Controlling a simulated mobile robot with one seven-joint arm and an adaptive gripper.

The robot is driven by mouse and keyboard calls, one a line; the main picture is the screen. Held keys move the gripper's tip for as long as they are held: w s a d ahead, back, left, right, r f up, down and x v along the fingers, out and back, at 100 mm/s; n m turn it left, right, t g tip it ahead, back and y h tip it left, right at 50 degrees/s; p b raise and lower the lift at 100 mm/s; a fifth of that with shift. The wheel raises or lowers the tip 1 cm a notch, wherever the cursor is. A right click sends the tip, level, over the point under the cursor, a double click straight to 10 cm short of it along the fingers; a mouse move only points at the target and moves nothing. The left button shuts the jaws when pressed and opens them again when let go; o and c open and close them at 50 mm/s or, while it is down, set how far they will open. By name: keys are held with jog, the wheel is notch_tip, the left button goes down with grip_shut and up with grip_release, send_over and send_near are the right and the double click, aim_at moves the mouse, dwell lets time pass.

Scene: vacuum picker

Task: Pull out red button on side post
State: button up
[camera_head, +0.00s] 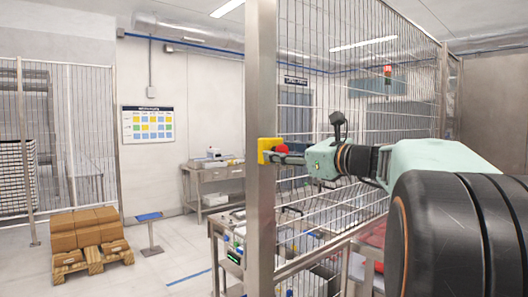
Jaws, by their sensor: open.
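The red button (281,149) sits on a yellow box (264,151) fixed to the metal side post (261,200). My gripper (277,155) is at the button, reaching in from the right, with its fingers pointing left towards the yellow box. Its jaws are open and the red of the button shows just above the near finger. The lower part of the button is hidden behind the finger. I cannot tell whether the fingers touch the button.
A wire mesh fence (370,75) stands right behind my arm. A pallet with cardboard boxes (88,230) and a small blue-topped stand (149,217) are at the left. A steel table (215,175) stands at the back wall. The floor between is clear.

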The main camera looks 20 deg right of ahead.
jog(key=shift+c, duration=0.7)
grip_shut()
jog(key=shift+s, duration=0.1)
jog(key=shift+s+d+f, duration=0.15)
jog(key=shift+s+d, duration=0.05)
jog(key=shift+s, duration=0.15)
jog(key=shift+o, duration=0.7)
grip_release()
jog(key=shift+s, duration=0.15)
jog(key=v, duration=1.2)
